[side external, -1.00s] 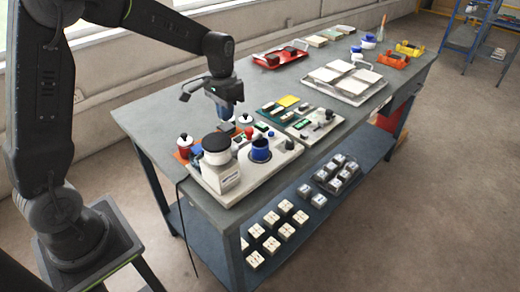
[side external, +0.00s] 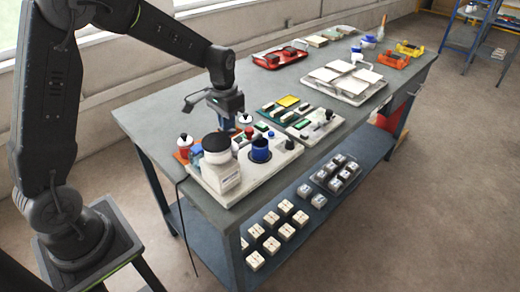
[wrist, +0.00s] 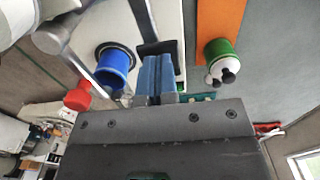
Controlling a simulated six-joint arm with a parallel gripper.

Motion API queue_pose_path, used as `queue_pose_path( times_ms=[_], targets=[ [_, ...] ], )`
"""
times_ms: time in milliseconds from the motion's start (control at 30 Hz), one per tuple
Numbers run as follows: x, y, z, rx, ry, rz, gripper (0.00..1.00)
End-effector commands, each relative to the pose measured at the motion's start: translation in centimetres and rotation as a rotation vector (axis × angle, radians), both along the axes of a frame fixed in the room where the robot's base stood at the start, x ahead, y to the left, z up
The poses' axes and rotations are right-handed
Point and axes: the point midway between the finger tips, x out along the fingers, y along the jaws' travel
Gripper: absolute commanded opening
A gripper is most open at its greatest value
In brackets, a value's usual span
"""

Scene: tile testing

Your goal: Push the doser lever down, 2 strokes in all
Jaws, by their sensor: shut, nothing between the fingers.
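The doser (side external: 222,172) stands on a pale base at the near left of the bench, with a black-topped hopper (side external: 216,142) and a blue cup (side external: 261,150) beside it. My gripper (side external: 228,125) is shut and empty, pointing down behind the hopper. In the wrist view its blue fingers (wrist: 157,62) are together, with their tips at a flat black paddle (wrist: 160,47), which looks like the lever's end. I cannot tell whether they touch it. The blue cup (wrist: 113,68) and a red knob (wrist: 78,97) lie left of the fingers. In the side view my gripper hides the paddle.
A green-banded jar (wrist: 219,55) stands by an orange strip, right of the fingers in the wrist view. A red-and-white jar (side external: 185,142) stands left of the hopper. A board with small tiles (side external: 290,108) lies right of my gripper. The bench's left rear is clear.

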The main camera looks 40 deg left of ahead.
Motion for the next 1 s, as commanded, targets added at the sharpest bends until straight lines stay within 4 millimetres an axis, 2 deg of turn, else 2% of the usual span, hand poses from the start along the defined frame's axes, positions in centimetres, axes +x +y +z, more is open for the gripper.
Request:
queue_pose_path(
  times_ms=[133,367,1000],
  targets=[
    [-0.2,0.0,-0.9,-0.001,0.007,0.0,0.0],
    [-0.2,0.0,-0.8,0.0,0.007,-0.001,0.0],
    [-0.1,0.0,3.1,0.0,0.003,0.0,0.0]
  ],
)
